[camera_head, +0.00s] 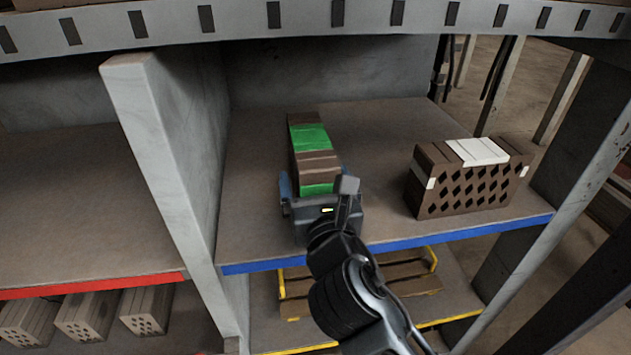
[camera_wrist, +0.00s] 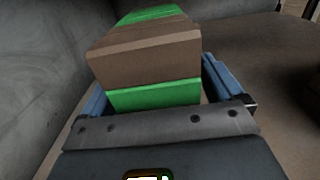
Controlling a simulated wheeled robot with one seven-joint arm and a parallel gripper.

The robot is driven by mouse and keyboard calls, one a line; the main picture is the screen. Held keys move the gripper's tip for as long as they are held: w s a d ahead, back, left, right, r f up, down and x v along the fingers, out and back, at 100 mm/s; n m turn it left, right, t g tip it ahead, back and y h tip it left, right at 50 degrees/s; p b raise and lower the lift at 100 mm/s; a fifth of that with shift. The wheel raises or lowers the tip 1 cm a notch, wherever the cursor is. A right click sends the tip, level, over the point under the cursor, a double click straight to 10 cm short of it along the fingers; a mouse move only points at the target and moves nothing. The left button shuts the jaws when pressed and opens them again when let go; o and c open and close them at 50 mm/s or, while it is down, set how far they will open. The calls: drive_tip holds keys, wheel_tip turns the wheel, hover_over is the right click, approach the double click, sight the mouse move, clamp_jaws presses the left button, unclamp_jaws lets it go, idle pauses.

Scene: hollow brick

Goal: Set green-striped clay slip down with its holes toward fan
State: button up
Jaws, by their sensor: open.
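The green-striped clay slip (camera_head: 310,150) is a long brown block with green bands. It rests on the blue-edged shelf (camera_head: 390,130), its length running back into the bay. In the wrist view its near end (camera_wrist: 150,60) is brown above a green band, and I see no holes on it. My gripper (camera_head: 312,186) is at the near end, open, with one blue finger on each side of the slip. In the wrist view a small gap shows at the right finger; contact on the left is unclear. I see no fan in either view.
A brown hollow brick with a white band (camera_head: 470,178) stands to the right, diamond holes facing front. A concrete upright (camera_head: 165,150) is on the left. An upper beam (camera_head: 300,18) crosses above. A yellow-edged pallet (camera_head: 400,275) sits below. Shelf space between slip and brick is clear.

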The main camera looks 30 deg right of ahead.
drive_tip(key=shift+r, duration=0.1)
drive_tip(key=v, duration=1.2)
drive_tip(key=s+d+f+m+g+y, duration=0.25)
drive_tip(key=s+f+m+y, duration=0.35)
drive_tip(key=s+f+m, duration=0.65)
drive_tip(key=s+r+m, duration=0.3)
drive_tip(key=s+m, duration=0.5)
drive_tip(key=m, duration=0.2)
drive_tip(key=s+d+r+m, duration=0.1)
drive_tip(key=s+r+m, duration=0.2)
drive_tip(key=s+m, duration=0.5)
drive_tip(key=shift+d+m, duration=0.2)
drive_tip(key=shift+m, duration=0.75)
